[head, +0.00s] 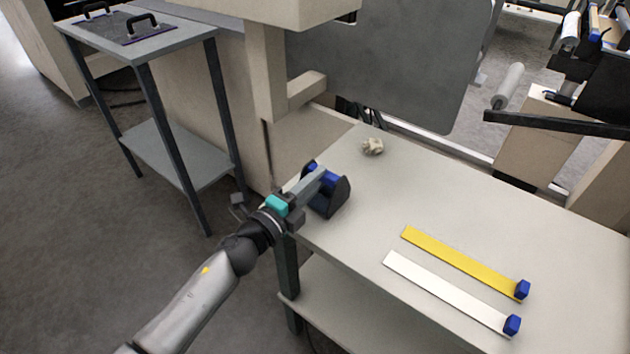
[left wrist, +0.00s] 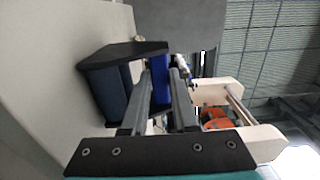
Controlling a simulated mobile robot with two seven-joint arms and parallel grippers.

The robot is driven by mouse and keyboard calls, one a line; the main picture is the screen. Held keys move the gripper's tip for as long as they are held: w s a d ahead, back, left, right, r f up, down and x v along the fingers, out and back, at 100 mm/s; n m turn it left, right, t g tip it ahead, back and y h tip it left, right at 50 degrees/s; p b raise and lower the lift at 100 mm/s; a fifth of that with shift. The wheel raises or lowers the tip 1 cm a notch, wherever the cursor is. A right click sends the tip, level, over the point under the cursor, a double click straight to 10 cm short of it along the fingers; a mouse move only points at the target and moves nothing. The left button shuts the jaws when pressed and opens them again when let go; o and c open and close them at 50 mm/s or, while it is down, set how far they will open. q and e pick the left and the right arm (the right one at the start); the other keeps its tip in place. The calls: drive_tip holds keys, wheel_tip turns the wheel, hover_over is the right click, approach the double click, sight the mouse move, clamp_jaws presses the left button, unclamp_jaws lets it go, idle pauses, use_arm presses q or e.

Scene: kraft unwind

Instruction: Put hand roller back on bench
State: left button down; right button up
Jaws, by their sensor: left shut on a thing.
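The hand roller (head: 341,195), a dark frame with blue parts, is at the left end of the pale bench (head: 385,205). My left gripper (head: 318,180) is shut on it. In the left wrist view, a blue bar of the roller (left wrist: 160,78) lies between the two grey fingers (left wrist: 165,90). The roller's dark plate and dark blue cylinders (left wrist: 105,88) show left of the fingers. I cannot tell whether the roller touches the bench top. The gripper hides part of it. My right gripper is not in view.
A yellow strip (head: 455,258) and a white strip (head: 440,288), each with a blue end piece, lie on the bench. A crumpled pale lump (head: 372,147) lies near its back edge. A beige machine post (head: 267,75) and grey panel (head: 400,60) stand behind. The bench middle is clear.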

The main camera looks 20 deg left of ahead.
use_arm(q)
drive_tip(key=shift+s+a+f, duration=0.1)
drive_tip(key=shift+f, duration=0.5)
drive_tip(key=c, duration=1)
unclamp_jaws()
drive_tip(key=shift+f, duration=0.15)
drive_tip(key=o, duration=0.3)
